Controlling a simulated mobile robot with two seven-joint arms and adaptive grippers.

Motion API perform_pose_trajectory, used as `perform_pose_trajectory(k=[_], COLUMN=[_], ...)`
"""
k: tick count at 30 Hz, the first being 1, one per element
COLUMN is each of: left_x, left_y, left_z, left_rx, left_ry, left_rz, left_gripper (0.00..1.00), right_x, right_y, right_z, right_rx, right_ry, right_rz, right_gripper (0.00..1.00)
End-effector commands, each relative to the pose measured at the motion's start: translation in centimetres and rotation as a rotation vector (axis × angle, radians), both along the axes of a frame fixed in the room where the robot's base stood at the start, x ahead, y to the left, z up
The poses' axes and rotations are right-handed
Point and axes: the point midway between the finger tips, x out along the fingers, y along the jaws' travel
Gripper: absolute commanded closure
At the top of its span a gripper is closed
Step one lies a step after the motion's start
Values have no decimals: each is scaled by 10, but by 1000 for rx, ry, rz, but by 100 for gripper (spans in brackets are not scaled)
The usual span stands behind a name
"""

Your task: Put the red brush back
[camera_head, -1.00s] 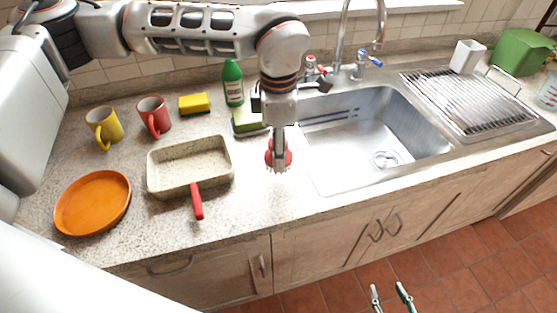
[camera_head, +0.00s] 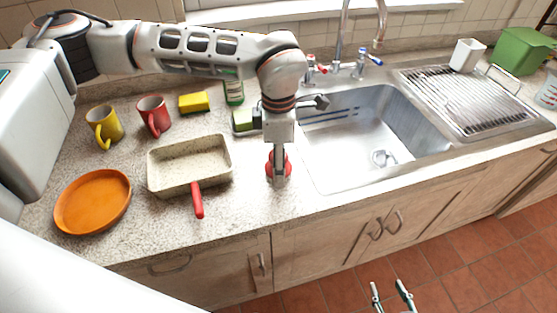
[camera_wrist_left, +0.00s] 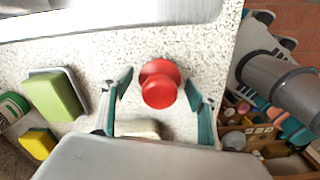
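The red brush (camera_head: 270,168) is on the counter left of the sink in the head view, partly covered by my left gripper (camera_head: 279,178). In the left wrist view the red brush (camera_wrist_left: 160,92) shows from above as a round red knob over a wider red disc. My left gripper's fingers (camera_wrist_left: 158,86) stand apart on either side of it, with gaps to both. Its underside is hidden. My right gripper (camera_head: 391,288) is open and empty, low in the head view in front of the cabinets.
A beige pan (camera_head: 190,151) with a red handle, an orange plate (camera_head: 92,203), and yellow and red mugs stand to the left. A green sponge (camera_wrist_left: 55,96) and green bottle (camera_head: 233,90) are behind. The sink (camera_head: 350,145) is right, then a drying rack (camera_head: 468,100) and white cup (camera_head: 467,55).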

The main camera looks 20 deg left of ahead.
Motion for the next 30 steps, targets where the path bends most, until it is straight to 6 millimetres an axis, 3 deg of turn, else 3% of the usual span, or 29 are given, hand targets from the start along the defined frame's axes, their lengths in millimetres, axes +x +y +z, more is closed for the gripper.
perform_pose_trajectory(k=[8, 21, 30], left_x=[1, 1, 0], left_y=[0, 0, 0], left_z=[8, 91, 121], left_rx=[0, -1, 0], left_ry=[-3, -4, 0], left_rz=[1, 1, 1], left_gripper=[41, 41, 41], right_x=[-1, -2, -1], right_y=[0, 0, 0], right_z=[0, -10, -11], right_rx=[-1, 0, 0], right_ry=[4, 6, 4], right_rz=[0, 0, 0], right_gripper=[60, 60, 60])
